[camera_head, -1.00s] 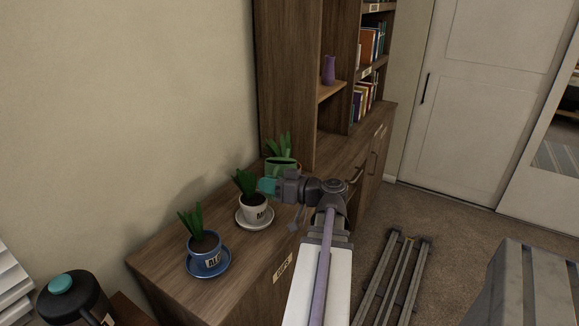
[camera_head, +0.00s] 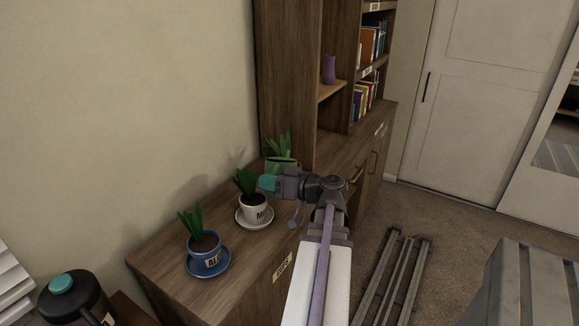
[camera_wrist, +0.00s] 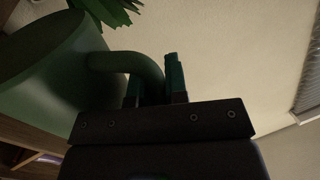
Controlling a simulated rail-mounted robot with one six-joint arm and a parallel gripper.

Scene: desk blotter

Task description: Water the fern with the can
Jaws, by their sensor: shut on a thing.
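My gripper (camera_head: 267,183) is shut on the handle of a green watering can (camera_head: 283,163). In the wrist view, the can's large green body (camera_wrist: 50,75) fills the left, and its curved handle (camera_wrist: 128,62) runs between my teal fingers (camera_wrist: 157,82). Leaves (camera_head: 279,144) of a plant show just behind the can; its pot is mostly hidden. Leaves (camera_wrist: 108,10) also show at the top of the wrist view. A plant in a white pot (camera_head: 254,208) and one in a blue pot (camera_head: 204,252) stand on saucers nearer me. I cannot read which is the fern, and the spout is not clear.
The plants stand on a wooden cabinet top (camera_head: 165,242) against the wall. A tall bookcase (camera_head: 285,75) with a purple vase (camera_head: 329,68) rises behind.

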